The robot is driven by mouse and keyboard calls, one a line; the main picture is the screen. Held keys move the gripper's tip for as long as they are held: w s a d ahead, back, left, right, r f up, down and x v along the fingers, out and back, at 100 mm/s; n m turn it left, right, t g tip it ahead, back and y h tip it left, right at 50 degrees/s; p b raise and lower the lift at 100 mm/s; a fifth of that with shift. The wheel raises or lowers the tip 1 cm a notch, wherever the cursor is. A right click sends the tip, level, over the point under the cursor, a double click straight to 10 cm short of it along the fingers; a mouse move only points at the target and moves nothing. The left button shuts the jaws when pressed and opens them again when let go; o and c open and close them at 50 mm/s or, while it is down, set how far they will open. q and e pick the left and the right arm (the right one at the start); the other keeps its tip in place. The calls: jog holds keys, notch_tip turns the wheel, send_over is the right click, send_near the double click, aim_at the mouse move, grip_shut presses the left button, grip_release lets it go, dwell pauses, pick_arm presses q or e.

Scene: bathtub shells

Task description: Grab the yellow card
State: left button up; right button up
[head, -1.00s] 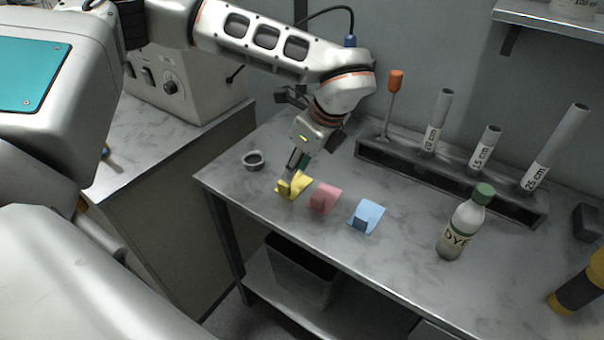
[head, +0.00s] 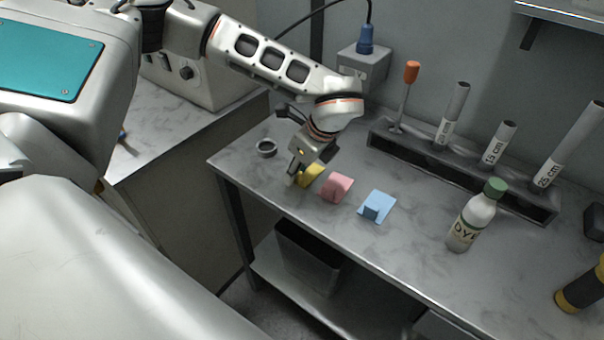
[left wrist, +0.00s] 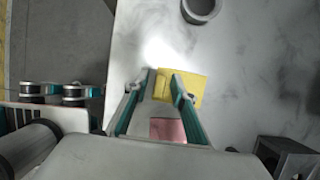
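The yellow card (head: 312,174) lies on the worktop (head: 420,262), left of a pink card (head: 335,187) and a blue card (head: 376,206). My left gripper (head: 294,178) points down at the yellow card's near left side and partly hides it. In the left wrist view, the fingertips (left wrist: 163,80) stand apart with part of the yellow card (left wrist: 192,88) between and beyond them. Contact with the card cannot be made out. The pink card (left wrist: 168,130) shows between the fingers, closer to the gripper's base. My right gripper is out of view.
A dye bottle (head: 474,220) stands to the right. A rack (head: 430,158) with several tubes and an orange-handled tool stands along the back. The worktop's front edge is near the cards.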

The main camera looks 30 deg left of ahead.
pick_arm(q)
grip_shut()
jog(key=shift+r, duration=0.1)
